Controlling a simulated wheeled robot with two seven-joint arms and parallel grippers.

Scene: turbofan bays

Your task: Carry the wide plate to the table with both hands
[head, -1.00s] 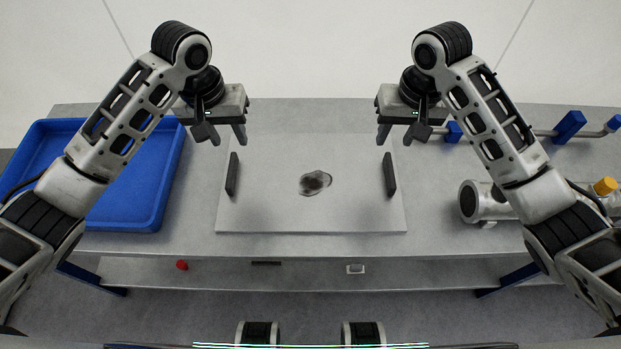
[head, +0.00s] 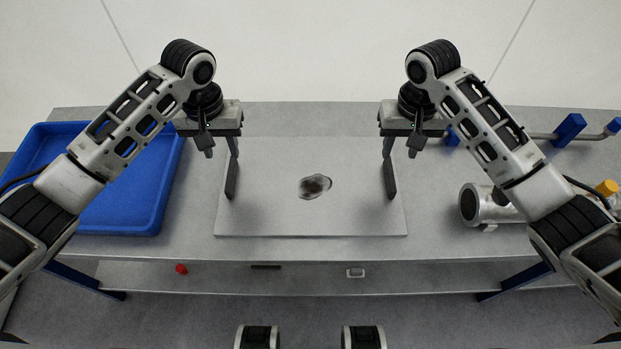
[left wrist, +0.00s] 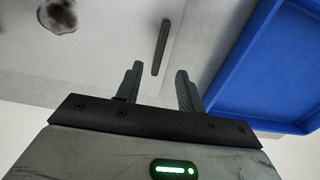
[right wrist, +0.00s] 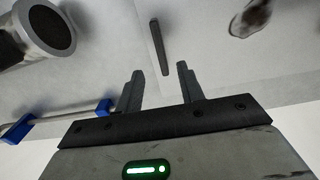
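The wide plate (head: 270,215) is a flat grey sheet on the workbench, with a dark blotch near its middle. It has an upright black left handle (head: 231,180) and right handle (head: 390,180). My left gripper (head: 222,154) is open just above the left handle, which also shows in the left wrist view (left wrist: 160,47), lined up with the gap between the fingers. My right gripper (head: 400,154) is open just above the right handle, likewise lined up with its finger gap in the right wrist view (right wrist: 160,47). Neither gripper visibly holds anything.
A blue tray (head: 150,222) stands on the workbench (head: 300,248) left of the plate. A metal cylinder (head: 470,204) lies to the right, with blue-ended rods (head: 570,129) behind it. A small red item (head: 181,269) is on the lower shelf (head: 220,278).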

